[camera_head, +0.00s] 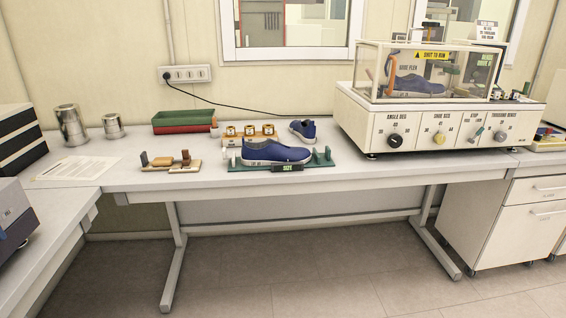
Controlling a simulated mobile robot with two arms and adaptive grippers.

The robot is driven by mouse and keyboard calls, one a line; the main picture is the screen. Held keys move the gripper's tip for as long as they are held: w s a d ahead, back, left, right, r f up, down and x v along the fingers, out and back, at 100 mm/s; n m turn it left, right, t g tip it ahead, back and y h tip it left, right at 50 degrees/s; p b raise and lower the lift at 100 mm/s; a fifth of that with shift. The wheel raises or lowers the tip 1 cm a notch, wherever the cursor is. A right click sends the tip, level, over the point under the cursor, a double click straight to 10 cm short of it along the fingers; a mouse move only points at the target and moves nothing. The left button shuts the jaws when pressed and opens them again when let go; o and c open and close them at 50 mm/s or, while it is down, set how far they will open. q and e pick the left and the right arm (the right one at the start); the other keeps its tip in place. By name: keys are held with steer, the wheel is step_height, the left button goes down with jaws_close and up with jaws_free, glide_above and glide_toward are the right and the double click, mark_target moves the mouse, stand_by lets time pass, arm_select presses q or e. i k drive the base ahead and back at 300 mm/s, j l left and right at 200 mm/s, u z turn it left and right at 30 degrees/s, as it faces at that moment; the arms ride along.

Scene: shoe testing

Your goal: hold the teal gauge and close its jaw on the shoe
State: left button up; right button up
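A blue shoe with a pale sole (275,153) lies lengthwise on the teal gauge (320,162) near the table's front edge. The gauge is a low, long base with a small upright post by the shoe's left end and teal uprights beyond its right end. A dark label on its front seems to read SIZE. The shoe hides most of the base. Whether either end piece touches the shoe is too small to tell. Neither of my grippers is in view.
A wooden device (171,162) stands left of the gauge. A wooden rack (248,138) and a second blue shoe (303,130) are behind it. A green and red tray (184,121), metal cans (71,126) and a white test machine (435,127) stand around. The front strip is narrow.

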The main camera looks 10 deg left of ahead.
mark_target(232, 157)
steer(key=i+u, duration=0.15)
steer(key=i, duration=0.45)
steer(key=i+u, duration=0.1)
steer(key=i, duration=0.45)
steer(key=i+l+u, duration=0.15)
steer(key=i, duration=0.45)
steer(key=i+l+u, duration=0.1)
steer(key=i, duration=0.45)
